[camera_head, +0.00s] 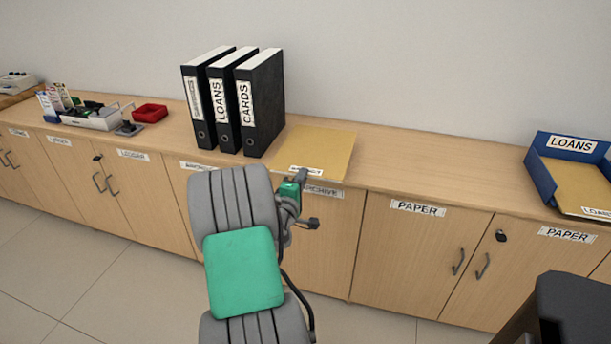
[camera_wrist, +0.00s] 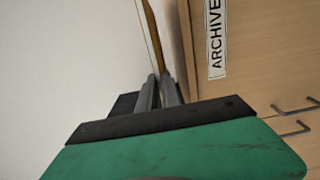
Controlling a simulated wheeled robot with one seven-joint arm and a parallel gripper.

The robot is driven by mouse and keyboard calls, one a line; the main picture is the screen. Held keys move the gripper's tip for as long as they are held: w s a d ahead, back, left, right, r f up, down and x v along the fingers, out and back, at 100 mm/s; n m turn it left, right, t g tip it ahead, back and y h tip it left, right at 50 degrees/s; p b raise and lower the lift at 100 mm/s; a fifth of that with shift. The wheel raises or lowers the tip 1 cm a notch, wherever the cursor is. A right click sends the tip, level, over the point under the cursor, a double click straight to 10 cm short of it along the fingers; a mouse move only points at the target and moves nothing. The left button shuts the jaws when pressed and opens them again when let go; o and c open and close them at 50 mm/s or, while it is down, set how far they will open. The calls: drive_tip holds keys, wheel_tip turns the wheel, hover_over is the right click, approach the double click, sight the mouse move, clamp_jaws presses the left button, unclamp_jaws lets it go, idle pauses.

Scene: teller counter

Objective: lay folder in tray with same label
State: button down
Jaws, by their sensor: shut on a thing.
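A tan folder (camera_head: 318,145) lies at the counter's front edge, right of the black binders. The small white label on its near edge is too small to read surely. My gripper (camera_head: 302,178) is at this near edge, shut on the folder. In the wrist view the fingers (camera_wrist: 160,92) are together on the thin folder edge (camera_wrist: 153,38). A blue tray (camera_head: 541,172) labelled LOANS stands at the far right of the counter. Another tan folder (camera_head: 578,186) lies in it, its label partly cut off by the picture edge.
Black binders (camera_head: 262,105), with LOANS and CARDS readable, stand left of the held folder. A red tray (camera_head: 150,113) and a white organizer (camera_head: 95,120) are farther left. The counter (camera_head: 440,165) between folder and blue tray is clear. Cabinet doors with handles are below.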

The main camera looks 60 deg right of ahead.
drive_tip(key=s+a+r, duration=0.1)
drive_tip(key=a+r, duration=0.2)
drive_tip(key=a, duration=0.6)
drive_tip(key=shift+s+a+r, duration=0.3)
drive_tip(key=shift+s+a, duration=0.05)
drive_tip(key=shift+a, duration=0.05)
